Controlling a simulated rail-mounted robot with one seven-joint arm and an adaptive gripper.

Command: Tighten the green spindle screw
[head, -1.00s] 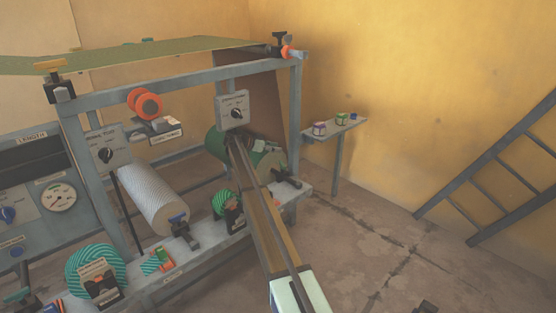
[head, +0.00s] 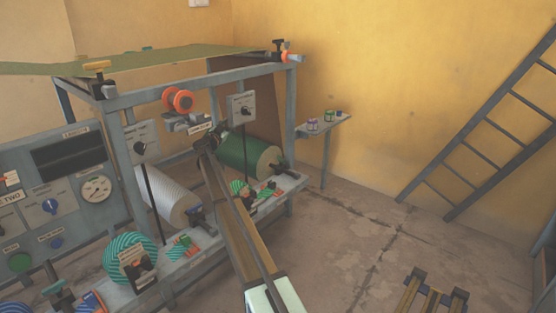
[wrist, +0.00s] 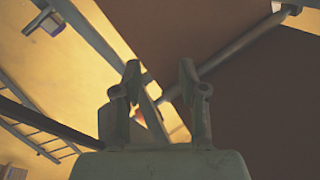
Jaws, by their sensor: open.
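My gripper (wrist: 160,98) shows in the wrist view with its two fingers apart and nothing between them. In the head view my arm reaches up from the bottom middle, and its far end is in front of the machine's frame near the green roller (head: 240,152). A small dark-green T-shaped handle on a clamp (head: 60,288) stands at the lower left of the head view, well left of my arm. I cannot tell for certain whether it is the green spindle screw. No green screw shows in the wrist view.
The grey machine frame (head: 200,78) has an orange knob (head: 178,100), a white roller (head: 168,198) and a switch box (head: 241,108). A small shelf (head: 325,124) and a ladder (head: 470,140) are at right. Floor between is clear.

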